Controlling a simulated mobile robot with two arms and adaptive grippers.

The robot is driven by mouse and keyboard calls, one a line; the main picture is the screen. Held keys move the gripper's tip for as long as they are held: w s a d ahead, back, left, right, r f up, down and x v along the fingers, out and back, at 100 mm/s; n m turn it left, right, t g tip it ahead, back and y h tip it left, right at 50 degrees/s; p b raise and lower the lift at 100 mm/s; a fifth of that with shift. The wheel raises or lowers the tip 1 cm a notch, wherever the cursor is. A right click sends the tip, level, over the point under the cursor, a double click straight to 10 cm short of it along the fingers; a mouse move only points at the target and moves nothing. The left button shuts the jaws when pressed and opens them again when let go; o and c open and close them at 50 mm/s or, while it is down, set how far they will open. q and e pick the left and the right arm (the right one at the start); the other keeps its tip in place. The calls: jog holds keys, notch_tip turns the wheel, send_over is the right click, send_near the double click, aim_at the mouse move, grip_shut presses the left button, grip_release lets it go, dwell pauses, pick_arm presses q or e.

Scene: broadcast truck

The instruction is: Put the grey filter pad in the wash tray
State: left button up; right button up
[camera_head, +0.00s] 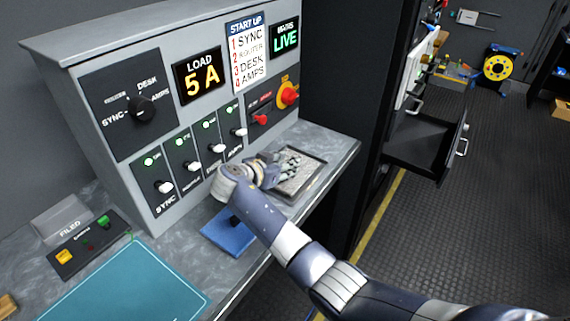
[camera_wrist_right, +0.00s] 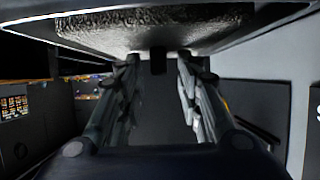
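A shallow tray (camera_head: 314,182) with a pale rim sits on the counter to the right of the console. It has a grey, speckled inside, and I cannot tell whether that is the filter pad or the tray's floor. My right gripper (camera_head: 291,163) is over this tray and hides part of it. In the right wrist view the two fingers (camera_wrist_right: 158,72) stand apart with nothing seen between them. A rough grey surface (camera_wrist_right: 150,38) with a smooth rim lies just beyond the fingertips. No separate grey pad can be made out. My left gripper is not in view.
The console (camera_head: 180,110) with switches and a red knob stands behind the tray. A blue block (camera_head: 229,233) with a dark top piece lies under my right forearm. A teal mat (camera_head: 125,285) and a button box (camera_head: 88,243) are at left. An open drawer (camera_head: 430,145) juts out at right.

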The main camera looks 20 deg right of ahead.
jog(key=shift+r, duration=0.1)
jog(key=shift+a+r+p, duration=0.1)
jog(key=shift+r+p, duration=0.1)
jog(key=shift+p, duration=0.1)
jog(key=p+v, duration=0.2)
jog(key=v, duration=0.5)
jog(key=shift+s+a+p, duration=0.1)
jog(key=shift+s+p, duration=0.1)
jog(key=shift+p, duration=0.15)
jog(key=shift+f, duration=0.1)
